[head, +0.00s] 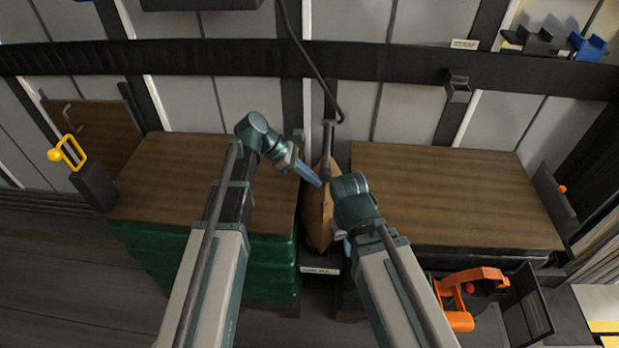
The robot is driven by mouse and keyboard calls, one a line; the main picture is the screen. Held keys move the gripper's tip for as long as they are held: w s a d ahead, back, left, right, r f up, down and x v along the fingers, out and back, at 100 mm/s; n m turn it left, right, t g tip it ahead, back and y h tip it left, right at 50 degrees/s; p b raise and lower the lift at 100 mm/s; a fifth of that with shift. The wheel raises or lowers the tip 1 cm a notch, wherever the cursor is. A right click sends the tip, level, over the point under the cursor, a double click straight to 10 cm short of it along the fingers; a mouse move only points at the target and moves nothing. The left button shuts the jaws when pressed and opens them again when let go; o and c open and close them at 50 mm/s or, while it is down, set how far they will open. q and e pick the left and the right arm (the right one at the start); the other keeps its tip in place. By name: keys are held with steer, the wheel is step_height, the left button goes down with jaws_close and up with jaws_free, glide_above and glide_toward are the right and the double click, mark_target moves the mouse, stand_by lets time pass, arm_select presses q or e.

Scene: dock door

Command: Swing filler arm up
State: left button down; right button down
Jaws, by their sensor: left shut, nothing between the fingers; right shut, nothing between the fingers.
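The filler arm (328,140) seems to be the dark upright bar at the middle. A black hose runs to its top, and its lower end meets a brown bag (318,215) in the gap between two stacks. My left gripper (311,175) is shut and empty, its blue fingers just left of the bar's lower part; I cannot tell whether they touch it. My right gripper (347,244) is mostly hidden by its own wrist; a bit of blue finger shows at the bag's lower right, and it is shut with nothing held.
Wood-topped stacks stand left (200,178) and right (450,195) of the gap; the left is wrapped in green. A black rail (230,58) crosses the wall behind. An orange-handled tool (470,290) is at lower right, a yellow-handled holder (93,185) at left.

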arm_select(q)
steer(key=shift+r, duration=0.2)
stand_by(0.4)
steer(key=shift+r+p, duration=0.55)
steer(key=shift+p, duration=0.15)
steer(key=shift+r, duration=0.2)
steer(key=w+r+p, duration=0.6)
steer(key=r+p, duration=0.4)
steer(key=w+r+p, duration=0.5)
steer(key=r+p, duration=0.4)
steer(key=p, duration=0.1)
steer(key=shift+w+r, duration=0.35)
